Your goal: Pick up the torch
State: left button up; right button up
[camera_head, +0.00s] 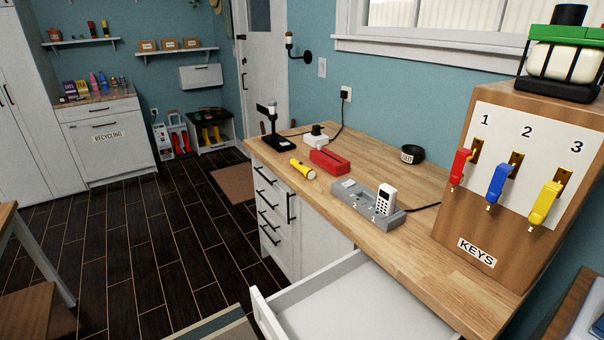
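A small yellow torch (302,169) with a black band lies on the wooden counter (375,172) near its front edge. It lies on its side, just left of a red box-like holder (329,161). Nothing touches or covers it that I can see. Neither of my grippers shows in the head view.
A grey power strip (352,196) with a white handset (386,199) lies right of the torch. A black stand (270,130) is behind it. An open white drawer (350,305) juts out below the counter. A key board (520,170) stands at the right.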

aim_at(311, 174)
jog(key=k, duration=1.65)
jog(key=u, duration=0.95)
jog(key=i, duration=5.75)
jog(key=z, duration=1.55)
